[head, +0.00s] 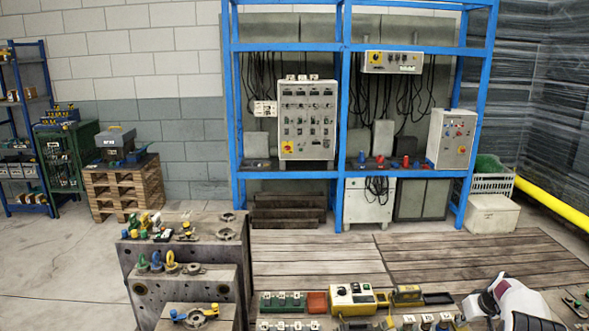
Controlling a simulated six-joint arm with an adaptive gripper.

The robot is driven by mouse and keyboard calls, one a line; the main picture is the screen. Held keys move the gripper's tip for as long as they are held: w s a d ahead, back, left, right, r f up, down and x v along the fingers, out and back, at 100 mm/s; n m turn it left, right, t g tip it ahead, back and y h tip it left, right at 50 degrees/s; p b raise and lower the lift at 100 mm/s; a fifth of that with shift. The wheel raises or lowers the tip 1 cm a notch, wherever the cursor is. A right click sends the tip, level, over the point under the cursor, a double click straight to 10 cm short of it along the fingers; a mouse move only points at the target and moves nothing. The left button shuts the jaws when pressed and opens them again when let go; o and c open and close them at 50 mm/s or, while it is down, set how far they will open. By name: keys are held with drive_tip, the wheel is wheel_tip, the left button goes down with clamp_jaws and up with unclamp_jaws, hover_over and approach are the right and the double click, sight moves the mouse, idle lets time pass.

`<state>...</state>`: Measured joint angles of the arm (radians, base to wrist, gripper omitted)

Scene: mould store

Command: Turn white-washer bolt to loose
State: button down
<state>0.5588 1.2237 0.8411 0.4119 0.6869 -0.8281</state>
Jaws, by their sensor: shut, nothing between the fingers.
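I cannot pick out the white-washer bolt for certain; the fittings are too small. Mould blocks stand at the lower left: a back block (210,257), a middle block (190,292) and a front block (228,312). Small coloured fittings sit on the back block. Eye bolts (170,262) in blue, green and yellow stand on the middle block. A clamp-like piece (199,316) with blue and yellow ends lies on the front block. My gripper (474,306) is at the lower right, at the end of my white arm, shut and empty, well away from the blocks. Its fingertips are hard to make out.
A bench along the bottom holds green switch blocks (283,302), a red tray (317,302) and a yellow-and-white control box (352,299), between the mould blocks and my gripper. Behind is wooden decking (320,250), then a blue rack (341,120) with control panels. The floor at left is clear.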

drive_tip(key=shift+d, duration=0.8)
drive_tip(key=shift+w+d+r, duration=0.1)
drive_tip(key=shift+d, duration=0.15)
idle(0.9)
drive_tip(key=shift+s, duration=0.2)
drive_tip(key=shift+s+d, duration=0.1)
drive_tip(key=shift+s, duration=0.1)
idle(0.4)
drive_tip(key=shift+r, duration=2.9)
drive_tip(key=shift+r, duration=0.1)
